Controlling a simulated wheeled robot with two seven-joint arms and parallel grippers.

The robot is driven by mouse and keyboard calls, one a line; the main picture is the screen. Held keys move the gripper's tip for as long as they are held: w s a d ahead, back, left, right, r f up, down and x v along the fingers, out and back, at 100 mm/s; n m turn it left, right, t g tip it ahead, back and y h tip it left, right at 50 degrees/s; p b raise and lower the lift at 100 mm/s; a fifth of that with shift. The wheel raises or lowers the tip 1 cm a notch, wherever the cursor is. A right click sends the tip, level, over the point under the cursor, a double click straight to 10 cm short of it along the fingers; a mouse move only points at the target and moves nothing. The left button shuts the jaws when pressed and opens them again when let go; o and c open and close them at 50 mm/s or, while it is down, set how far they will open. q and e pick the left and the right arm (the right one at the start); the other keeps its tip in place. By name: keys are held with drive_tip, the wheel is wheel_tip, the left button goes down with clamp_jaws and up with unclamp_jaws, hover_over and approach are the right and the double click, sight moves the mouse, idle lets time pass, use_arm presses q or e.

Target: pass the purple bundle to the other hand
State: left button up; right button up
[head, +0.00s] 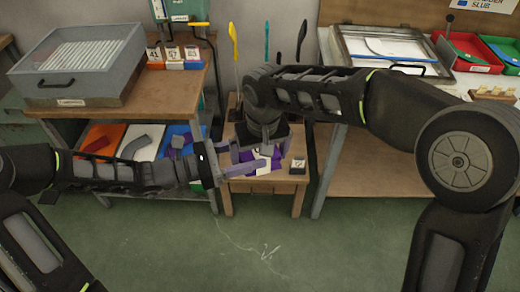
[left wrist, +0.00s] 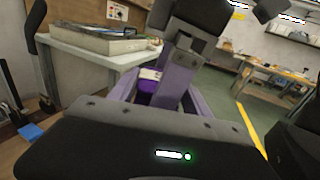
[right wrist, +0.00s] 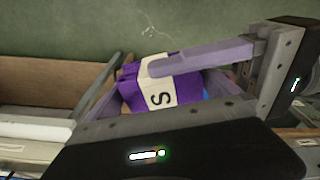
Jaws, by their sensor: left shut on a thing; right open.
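The purple bundle (head: 276,156), folded and wrapped in a white band, is above a small wooden stand in the head view. In the right wrist view the bundle (right wrist: 190,88) shows a letter S on its band. My left gripper (head: 252,164) comes in from the left and is shut on the bundle; a lilac finger lies across the band. My right gripper (head: 264,152) points down over the bundle from above and is open, its jaws close around it. In the left wrist view the bundle (left wrist: 149,84) is partly hidden by gripper parts.
The small wooden stand (head: 262,186) holds a small label block (head: 297,165). A left bench (head: 130,97) carries a grey box (head: 80,55) and numbered blocks (head: 173,57). A right table (head: 350,165) stands close by. Open floor lies in front.

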drive_tip(key=shift+c, duration=0.4)
drive_tip(key=c, duration=1.1)
use_arm(q)
drive_tip(key=o, duration=1.5)
drive_tip(key=v, duration=1.2)
